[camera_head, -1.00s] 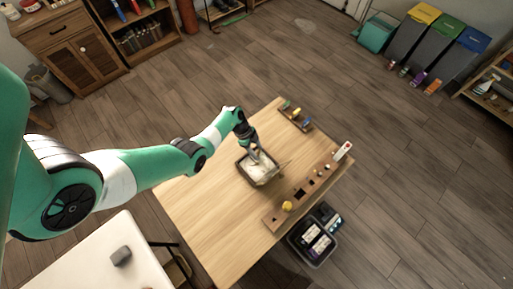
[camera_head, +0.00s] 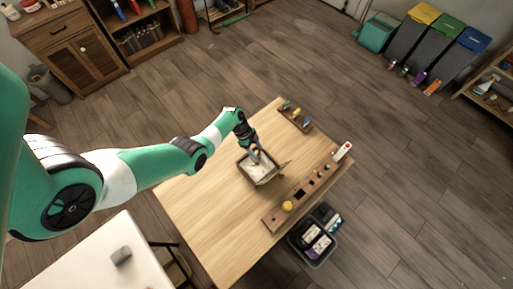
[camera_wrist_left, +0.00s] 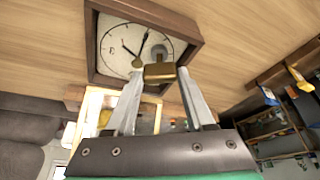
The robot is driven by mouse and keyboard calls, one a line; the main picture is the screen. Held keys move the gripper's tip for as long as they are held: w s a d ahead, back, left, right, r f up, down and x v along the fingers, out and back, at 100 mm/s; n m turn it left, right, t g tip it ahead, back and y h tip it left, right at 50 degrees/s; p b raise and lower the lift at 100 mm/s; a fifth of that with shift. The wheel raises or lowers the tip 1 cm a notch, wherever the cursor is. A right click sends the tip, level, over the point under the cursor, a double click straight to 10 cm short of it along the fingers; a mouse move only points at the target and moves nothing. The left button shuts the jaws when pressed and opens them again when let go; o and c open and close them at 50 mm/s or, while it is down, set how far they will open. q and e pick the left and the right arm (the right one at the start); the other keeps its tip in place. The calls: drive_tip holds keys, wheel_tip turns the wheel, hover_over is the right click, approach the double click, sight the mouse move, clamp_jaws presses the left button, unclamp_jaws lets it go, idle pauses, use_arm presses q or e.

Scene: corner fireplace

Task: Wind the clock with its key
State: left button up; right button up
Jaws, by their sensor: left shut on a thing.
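The clock, a dark wooden square case (camera_head: 245,178) with a pale face, lies face up on the wooden table. In the left wrist view its face (camera_wrist_left: 118,45) shows black hands and a dark ring of marks. My left gripper (camera_head: 254,154) is over the clock's face. In the left wrist view its two fingers (camera_wrist_left: 160,88) are shut on a brass key (camera_wrist_left: 159,73). The key is at the lower right of the face, near a round grey spot. I cannot tell whether its tip is seated in a hole. My right gripper is not in view.
The wooden table (camera_head: 200,215) has clear room left of the clock. A long wooden strip (camera_head: 312,186) with small items, including a yellow knob (camera_head: 287,206), lies along the right edge. A small tray (camera_head: 294,118) stands behind. A dark bin (camera_head: 312,245) is beside the table.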

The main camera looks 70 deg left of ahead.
use_arm(q)
drive_tip(key=shift+f+m+g+h+b, duration=0.1)
drive_tip(key=shift+m+g+h+b, duration=0.25)
drive_tip(key=shift+m+b, duration=0.6)
drive_tip(key=shift+m, duration=0.55)
drive_tip(key=shift+m+g, duration=0.25)
drive_tip(key=shift+m, duration=0.25)
drive_tip(key=shift+m+g+h+b, duration=0.35)
drive_tip(key=shift+m+g+b, duration=0.05)
drive_tip(key=shift+m+b, duration=0.5)
drive_tip(key=shift+m, duration=0.3)
